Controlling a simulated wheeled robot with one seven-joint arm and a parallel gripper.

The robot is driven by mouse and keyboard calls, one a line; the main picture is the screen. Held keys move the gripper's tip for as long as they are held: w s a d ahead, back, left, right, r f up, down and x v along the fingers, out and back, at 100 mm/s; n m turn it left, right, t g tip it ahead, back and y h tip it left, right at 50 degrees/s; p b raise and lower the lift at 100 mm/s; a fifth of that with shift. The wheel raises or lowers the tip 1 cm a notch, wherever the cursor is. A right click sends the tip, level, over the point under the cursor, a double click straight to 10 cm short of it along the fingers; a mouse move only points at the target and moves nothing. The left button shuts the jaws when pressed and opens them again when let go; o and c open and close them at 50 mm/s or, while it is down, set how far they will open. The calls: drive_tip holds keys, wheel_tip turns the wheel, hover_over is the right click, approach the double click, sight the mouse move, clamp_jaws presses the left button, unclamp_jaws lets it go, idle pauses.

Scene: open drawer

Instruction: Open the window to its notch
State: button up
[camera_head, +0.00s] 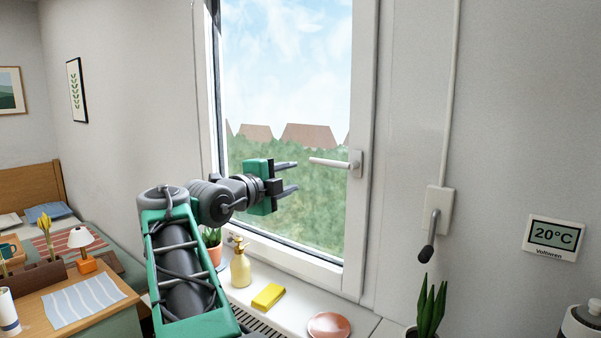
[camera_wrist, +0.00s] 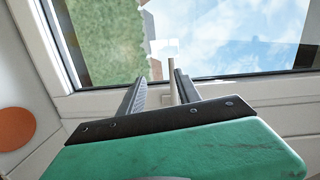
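The window (camera_head: 290,75) has a white frame and a clear pane. A white handle (camera_head: 330,163) lies level on the right side of its frame, its free end pointing left. My gripper (camera_head: 292,177) is open and empty, just left of the handle's free end, with its fingers pointing right. In the wrist view the handle (camera_wrist: 173,82) shows between my gripper's fingers (camera_wrist: 160,95), beyond or between their tips; I cannot tell how deep it sits or see contact. I cannot make out a notch, or tell whether the window stands ajar.
The sill holds a yellow soap bottle (camera_head: 240,268), a yellow sponge (camera_head: 268,297), a reddish dish (camera_head: 329,325) and a potted plant (camera_head: 216,254) partly behind my arm. A crank (camera_head: 431,235) hangs from a wall box at right. The air before the window's right side is free.

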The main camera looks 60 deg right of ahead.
sight(322, 163)
drive_tip(key=shift+s+d+r+m+g+p, duration=0.3)
drive_tip(key=shift+s+d+p, duration=0.45)
drive_tip(key=shift+d, duration=1.15)
drive_tip(key=shift+s+d+r+m+g+p, duration=0.35)
drive_tip(key=shift+s+d+p, duration=0.35)
drive_tip(key=shift+d, duration=1.15)
drive_tip(key=shift+s+d+r+m+g+p, duration=0.15)
drive_tip(key=shift+s+d+r+m+p, duration=0.4)
drive_tip(key=shift+d, duration=1.35)
drive_tip(key=shift+s+f, duration=0.2)
drive_tip(key=shift+f, duration=0.05)
clamp_jaws()
